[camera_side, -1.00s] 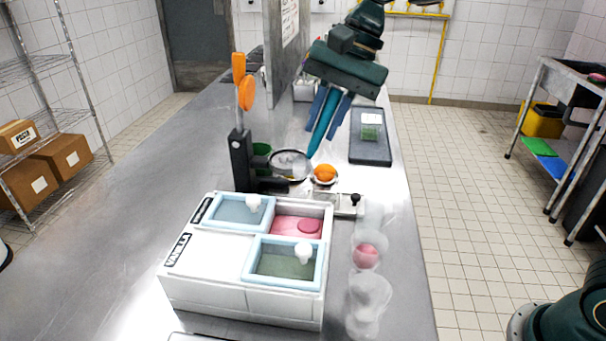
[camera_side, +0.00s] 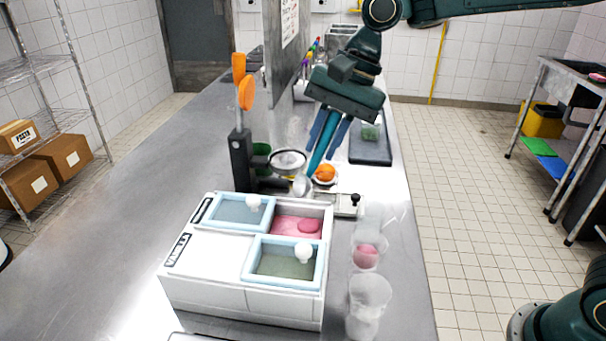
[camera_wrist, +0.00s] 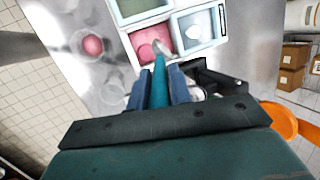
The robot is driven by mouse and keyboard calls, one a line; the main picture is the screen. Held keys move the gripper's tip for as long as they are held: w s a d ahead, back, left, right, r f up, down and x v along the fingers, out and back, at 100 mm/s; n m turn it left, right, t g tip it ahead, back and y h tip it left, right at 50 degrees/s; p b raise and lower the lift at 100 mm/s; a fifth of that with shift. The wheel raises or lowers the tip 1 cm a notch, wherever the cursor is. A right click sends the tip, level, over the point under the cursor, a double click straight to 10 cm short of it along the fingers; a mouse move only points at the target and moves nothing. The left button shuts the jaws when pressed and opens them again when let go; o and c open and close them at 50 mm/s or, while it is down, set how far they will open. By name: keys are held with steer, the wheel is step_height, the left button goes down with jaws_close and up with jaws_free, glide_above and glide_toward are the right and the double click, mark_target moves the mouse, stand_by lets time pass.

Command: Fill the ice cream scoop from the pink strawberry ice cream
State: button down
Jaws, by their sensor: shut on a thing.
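The pink strawberry ice cream (camera_side: 288,227) fills an open compartment of the white tub box (camera_side: 205,268), with a rounder pink lump at its right. It also shows in the wrist view (camera_wrist: 145,42). My gripper (camera_side: 327,138) is shut on the teal handle of the ice cream scoop (camera_side: 318,152). The scoop points down and tilts, its pale metal head (camera_side: 300,186) behind the box, apart from the ice cream in the side view. In the wrist view the teal handle (camera_wrist: 159,85) lies between my fingers, the head overlapping the pink compartment. Whether the head is empty is unclear.
Blue-framed lids (camera_side: 240,212) cover neighbouring compartments. Clear cups stand right of the box, one with pink ice cream (camera_side: 366,252) and one seemingly empty (camera_side: 369,296). A black stand (camera_side: 241,158), an orange (camera_side: 325,173) and a dark tray (camera_side: 371,153) are near the scoop.

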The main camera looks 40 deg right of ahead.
mark_target(309, 175)
step_height(309, 175, down, 7)
steer(key=shift+r, duration=0.2)
stand_by(0.6)
steer(key=shift+f, duration=0.6)
stand_by(1.4)
steer(key=shift+w+a+f, duration=0.1)
steer(key=shift+a+f, duration=0.1)
steer(key=shift+a, duration=0.25)
stand_by(0.6)
steer(key=shift+w+a+r, duration=0.25)
steer(key=shift+a+r, duration=0.05)
steer(key=shift+a, duration=0.4)
stand_by(0.6)
steer(key=shift+w+a+f, duration=0.1)
steer(key=shift+a, duration=0.3)
steer(key=shift+s+d+f, duration=0.2)
steer(key=shift+d+f, duration=0.05)
steer(key=shift+d, duration=0.3)
stand_by(0.7)
steer(key=shift+s+d+r, duration=0.1)
steer(key=shift+d, duration=0.3)
stand_by(0.5)
